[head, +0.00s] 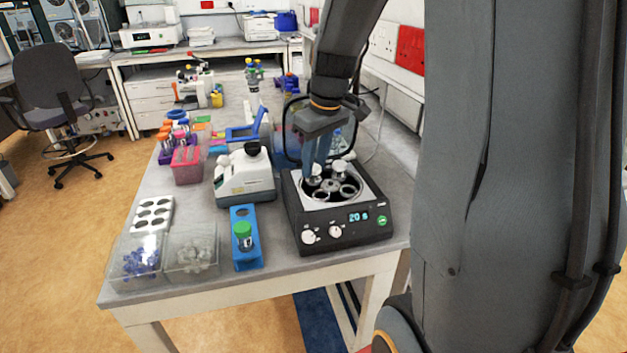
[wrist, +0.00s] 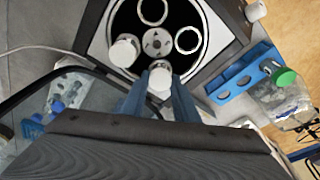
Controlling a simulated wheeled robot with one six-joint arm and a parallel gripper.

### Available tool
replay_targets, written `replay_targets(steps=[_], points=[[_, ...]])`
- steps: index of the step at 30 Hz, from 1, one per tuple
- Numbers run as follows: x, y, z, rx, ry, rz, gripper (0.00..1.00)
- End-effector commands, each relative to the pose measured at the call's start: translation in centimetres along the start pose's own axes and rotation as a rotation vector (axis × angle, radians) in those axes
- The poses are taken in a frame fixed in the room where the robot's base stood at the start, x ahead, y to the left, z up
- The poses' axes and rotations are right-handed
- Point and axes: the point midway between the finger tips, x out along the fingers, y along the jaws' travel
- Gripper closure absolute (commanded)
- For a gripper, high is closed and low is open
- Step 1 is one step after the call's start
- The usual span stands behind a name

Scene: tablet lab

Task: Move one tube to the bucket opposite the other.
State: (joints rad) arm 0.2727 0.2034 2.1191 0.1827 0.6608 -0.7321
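The black centrifuge (head: 330,222) stands open at the table's right, its display reading about 20 s. Its rotor hub (wrist: 156,42) has buckets around it. One white-capped tube (wrist: 125,50) sits in the left bucket; it also shows in the head view (head: 341,169). A second white-capped tube (wrist: 160,79) is at the near bucket, next to the first around the rotor. The far bucket (wrist: 153,11) and right bucket (wrist: 188,40) look empty. My gripper (head: 315,166) points down into the bowl, its blue fingers either side of the second tube's cap. Whether they touch it I cannot tell.
A blue rack (head: 243,255) with a green-capped tube (head: 243,232) stands left of the centrifuge. A white instrument (head: 243,178) stands behind the rack. Clear bins (head: 192,258), a white rack (head: 153,214) and a pink box (head: 187,167) occupy the table's left.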

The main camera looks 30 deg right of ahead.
Motion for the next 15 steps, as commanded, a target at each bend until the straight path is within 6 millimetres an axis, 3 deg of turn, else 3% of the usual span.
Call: replay_targets(steps=[15], points=[[-0.13,0.0,-0.03,0.0,0.0,0.0,0.88]])
